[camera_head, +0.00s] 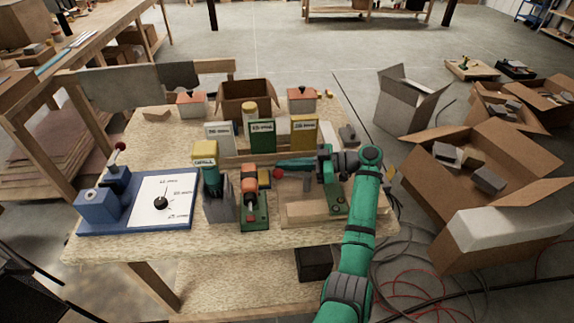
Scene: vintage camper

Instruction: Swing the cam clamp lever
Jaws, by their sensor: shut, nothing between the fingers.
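The cam clamp (335,198) looks to be the green upright piece on a wooden base near the right side of the workbench. A red ball knob (277,174) beside it looks to be the end of its lever; the lever's rod is mostly hidden. My gripper (284,163) reaches in from the right, with its slim teal fingers pointing left. The fingers are shut and empty. They lie just above and behind the red knob in the picture; I cannot tell whether they touch it or the lever.
Labelled boxes (262,135) stand behind. Open cartons (480,180) lie on the floor at right.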

